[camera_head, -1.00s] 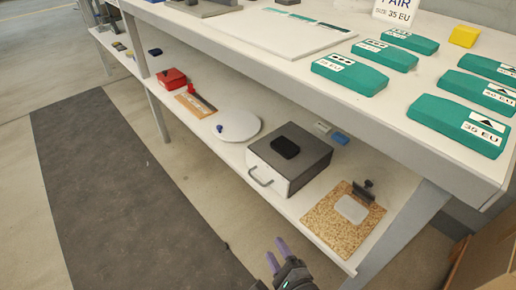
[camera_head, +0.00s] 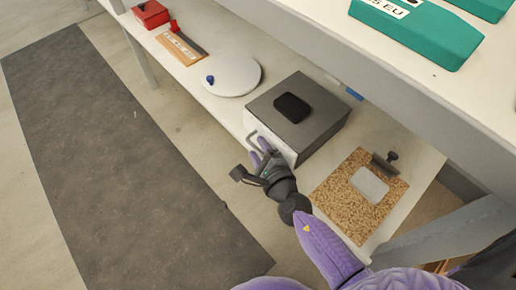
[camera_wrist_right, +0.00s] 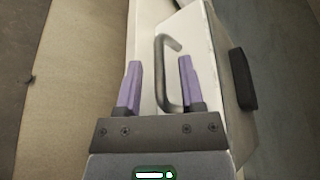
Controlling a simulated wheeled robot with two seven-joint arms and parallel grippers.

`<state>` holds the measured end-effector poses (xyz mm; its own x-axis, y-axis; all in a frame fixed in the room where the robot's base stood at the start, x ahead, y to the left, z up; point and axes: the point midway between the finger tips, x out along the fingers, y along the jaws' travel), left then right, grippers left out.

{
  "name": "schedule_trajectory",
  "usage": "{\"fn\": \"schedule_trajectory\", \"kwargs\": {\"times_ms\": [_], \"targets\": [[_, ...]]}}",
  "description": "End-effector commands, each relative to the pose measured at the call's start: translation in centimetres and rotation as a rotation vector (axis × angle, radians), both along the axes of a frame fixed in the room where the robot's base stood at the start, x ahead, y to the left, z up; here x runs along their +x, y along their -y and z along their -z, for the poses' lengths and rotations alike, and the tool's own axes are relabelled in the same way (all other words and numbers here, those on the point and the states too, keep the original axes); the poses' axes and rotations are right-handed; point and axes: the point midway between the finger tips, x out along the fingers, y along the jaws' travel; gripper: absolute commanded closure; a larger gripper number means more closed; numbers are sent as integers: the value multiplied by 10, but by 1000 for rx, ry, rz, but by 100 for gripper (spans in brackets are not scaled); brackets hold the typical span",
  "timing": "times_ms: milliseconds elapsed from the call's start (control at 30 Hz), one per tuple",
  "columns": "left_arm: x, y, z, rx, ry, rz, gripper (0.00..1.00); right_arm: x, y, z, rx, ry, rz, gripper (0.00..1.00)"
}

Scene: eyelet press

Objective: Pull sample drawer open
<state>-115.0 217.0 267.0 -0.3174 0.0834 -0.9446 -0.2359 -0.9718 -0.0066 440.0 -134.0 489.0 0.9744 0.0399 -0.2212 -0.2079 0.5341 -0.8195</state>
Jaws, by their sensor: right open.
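The sample drawer is a dark grey box (camera_head: 325,108) with a white front (camera_head: 283,149), on the lower shelf. It looks shut. Its grey bar handle (camera_head: 250,137) is partly hidden by my right gripper (camera_head: 260,151) in the head view. My right gripper, with purple fingers, is open at the front of the drawer. In the right wrist view the handle (camera_wrist_right: 159,75) appears between the two open fingers (camera_wrist_right: 159,64), nearer the right one. I cannot tell whether a finger touches it. My left gripper is not in view.
A black pad (camera_head: 292,107) lies on the box. A cork board (camera_head: 335,201) with a clip is to its right, a white round plate (camera_head: 233,76) to its left. The upper table (camera_head: 395,75) overhangs the shelf. The floor in front, with a dark mat (camera_head: 110,150), is clear.

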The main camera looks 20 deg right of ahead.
Motion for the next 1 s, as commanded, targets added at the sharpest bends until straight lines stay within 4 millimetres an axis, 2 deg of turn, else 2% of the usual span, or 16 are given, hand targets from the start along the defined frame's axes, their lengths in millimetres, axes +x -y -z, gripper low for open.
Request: {"fn": "schedule_trajectory", "kwargs": {"times_ms": [267, 500, 1000], "targets": [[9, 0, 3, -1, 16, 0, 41, 3, 0, 0, -1, 1, -1, 50], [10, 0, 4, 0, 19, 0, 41, 2, 0, 0, 0, 1, -1, 99], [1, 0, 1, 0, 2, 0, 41, 2, 0, 1, 0, -2, -1, 100]]}}
